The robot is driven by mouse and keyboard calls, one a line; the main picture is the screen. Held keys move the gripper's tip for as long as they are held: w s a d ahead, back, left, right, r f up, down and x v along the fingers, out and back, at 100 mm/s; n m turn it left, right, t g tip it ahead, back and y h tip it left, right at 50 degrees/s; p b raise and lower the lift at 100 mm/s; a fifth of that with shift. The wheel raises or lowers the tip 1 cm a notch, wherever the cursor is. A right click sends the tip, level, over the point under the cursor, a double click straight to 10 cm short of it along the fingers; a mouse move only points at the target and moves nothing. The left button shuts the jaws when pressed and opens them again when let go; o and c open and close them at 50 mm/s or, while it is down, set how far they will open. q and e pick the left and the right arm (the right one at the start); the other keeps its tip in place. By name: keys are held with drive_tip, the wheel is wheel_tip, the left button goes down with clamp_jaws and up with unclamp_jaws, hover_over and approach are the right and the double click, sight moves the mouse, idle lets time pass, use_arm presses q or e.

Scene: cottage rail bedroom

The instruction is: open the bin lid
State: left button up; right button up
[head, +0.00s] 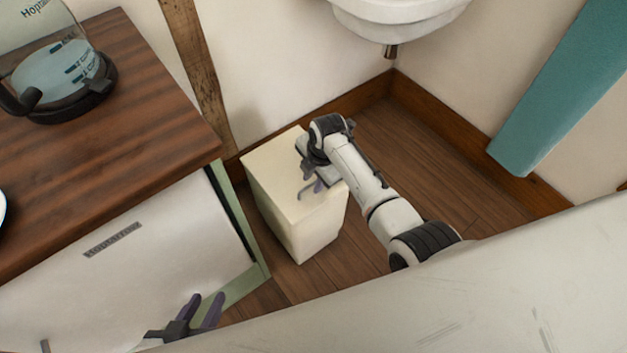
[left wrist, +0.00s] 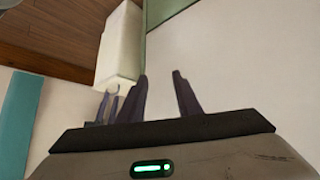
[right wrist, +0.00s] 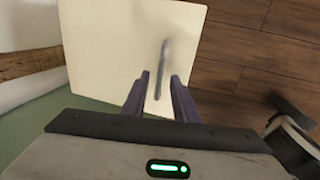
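The cream bin (head: 290,218) stands on the floor beside the cabinet, its flat lid (head: 270,165) shut. A thin grey handle (right wrist: 164,58) runs along the lid. My right gripper (head: 315,186) is over the lid; in the right wrist view its open fingers (right wrist: 160,76) point at the lid, with the handle lying between them and a gap on each side. In the head view my arm hides part of the lid. My left gripper (head: 206,308) is open and empty in front of the cabinet's white front; the left wrist view shows its spread fingers (left wrist: 160,77) and the bin (left wrist: 120,45).
A wooden-topped cabinet (head: 110,130) stands close on the bin's left, with a kettle (head: 65,80) on top. A white basin (head: 395,15) hangs on the wall behind. Open wooden floor (head: 430,160) lies to the right, with a teal panel (head: 560,85) beyond it.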

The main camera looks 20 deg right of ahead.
clamp_jaws()
idle(1.4)
